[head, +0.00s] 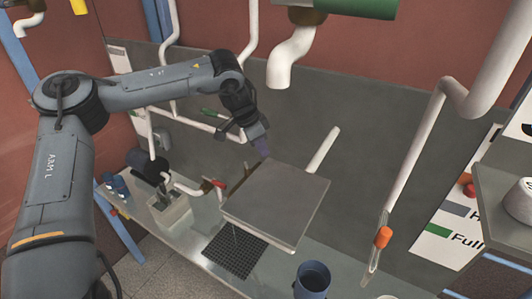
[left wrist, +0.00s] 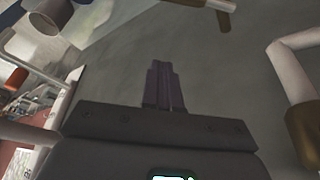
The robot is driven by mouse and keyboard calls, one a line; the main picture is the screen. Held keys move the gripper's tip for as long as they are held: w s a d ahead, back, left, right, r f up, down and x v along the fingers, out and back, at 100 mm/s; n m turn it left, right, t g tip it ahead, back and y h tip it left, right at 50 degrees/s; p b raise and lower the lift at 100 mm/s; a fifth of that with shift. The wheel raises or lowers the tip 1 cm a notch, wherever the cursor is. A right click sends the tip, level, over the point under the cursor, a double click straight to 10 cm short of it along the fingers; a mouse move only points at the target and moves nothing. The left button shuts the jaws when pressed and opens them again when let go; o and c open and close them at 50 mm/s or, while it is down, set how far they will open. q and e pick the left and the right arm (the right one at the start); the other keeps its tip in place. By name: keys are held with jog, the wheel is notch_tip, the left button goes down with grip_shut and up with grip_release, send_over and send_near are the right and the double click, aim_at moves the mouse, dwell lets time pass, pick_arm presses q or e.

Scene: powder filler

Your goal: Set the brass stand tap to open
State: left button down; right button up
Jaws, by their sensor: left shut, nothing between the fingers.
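A small brass tap body (head: 207,186) with a red part beside it sits on a white pipe over the bench, left of a grey square plate (head: 277,205). I cannot tell for certain that it is the brass stand tap, nor its setting. My left gripper (head: 263,148) is shut and empty, above the plate's far left edge, apart from the tap. In the left wrist view its purple-grey fingers (left wrist: 164,88) are together. A brass-brown fitting (left wrist: 303,133) on a white pipe shows at the right there. My right gripper is not in view.
A large brass tap with a green handle (head: 355,8) and white spout (head: 290,58) hangs at top centre. A smaller green handle (head: 211,113) is on the wall pipe. A blue cup (head: 312,279), black grid (head: 235,253) and orange-banded tube (head: 383,237) are near the front.

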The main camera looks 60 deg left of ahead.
pick_arm(q)
notch_tip(320, 180, down, 9)
jog(key=s+p, duration=0.1)
jog(key=p, duration=0.3)
jog(key=shift+f, duration=0.15)
jog(key=shift+s+a, duration=0.1)
jog(key=shift+s, duration=0.1)
dwell(0.6)
